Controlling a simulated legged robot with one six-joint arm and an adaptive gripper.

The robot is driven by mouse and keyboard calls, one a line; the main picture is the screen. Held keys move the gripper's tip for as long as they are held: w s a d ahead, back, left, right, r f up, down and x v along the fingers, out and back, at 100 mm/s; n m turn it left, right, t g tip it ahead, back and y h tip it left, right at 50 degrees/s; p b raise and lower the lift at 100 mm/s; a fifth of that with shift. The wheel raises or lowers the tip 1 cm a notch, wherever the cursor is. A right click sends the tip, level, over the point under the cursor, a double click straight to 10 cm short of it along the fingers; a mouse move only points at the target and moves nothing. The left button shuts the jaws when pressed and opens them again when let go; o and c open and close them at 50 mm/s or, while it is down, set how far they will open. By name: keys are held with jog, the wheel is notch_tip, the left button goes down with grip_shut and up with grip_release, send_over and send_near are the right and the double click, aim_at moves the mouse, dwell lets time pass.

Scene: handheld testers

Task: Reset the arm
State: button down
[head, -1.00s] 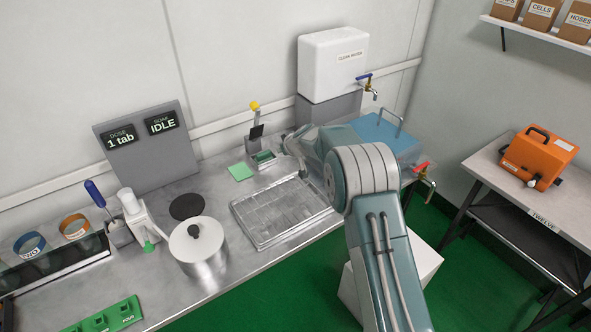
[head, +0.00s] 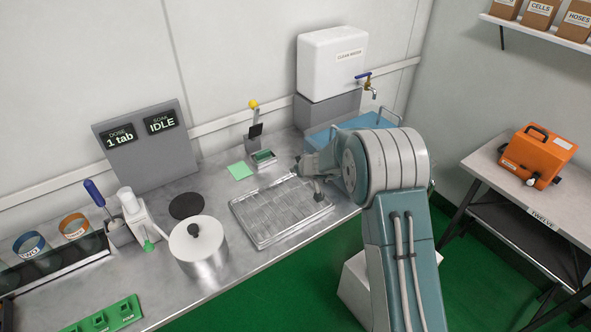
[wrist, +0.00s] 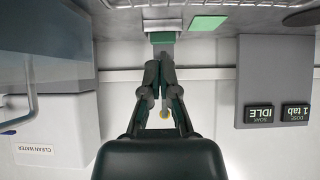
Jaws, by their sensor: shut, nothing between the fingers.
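My gripper (head: 303,174) is shut and empty. In the head view it is above the back right part of the metal drain tray, partly hidden by its own wrist. In the wrist view, which is upside down, the dark fingers (wrist: 161,64) lie close together. My blue-grey arm is bent, with its big round joint at the right of the bench.
A metal tray (head: 290,222) and a lidded pot (head: 203,257) stand on the bench. Behind my arm are a blue tank (head: 330,138) and a white water container (head: 332,65). A display panel (head: 145,150) stands at the left, a side table (head: 500,180) at the right.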

dwell(0.4)
jog(key=s+d+r+g+y, duration=0.1)
jog(key=s+r, duration=0.7)
jog(key=r, duration=0.2)
jog(key=s+d+r, duration=0.2)
jog(key=s+r, duration=0.6)
jog(key=r, duration=0.3)
jog(key=s+d+r+m+h, duration=0.1)
jog(key=s+d+m+h, duration=0.2)
jog(key=s, duration=1.1)
jog(key=s+d+r+m+g+h, duration=0.1)
jog(key=s+d+m+h, duration=0.2)
jog(key=s+d, duration=0.6)
jog(key=s, duration=0.5)
jog(key=shift+s+d+m, duration=0.15)
jog(key=shift+d+m, duration=0.1)
jog(key=shift+m, duration=0.15)
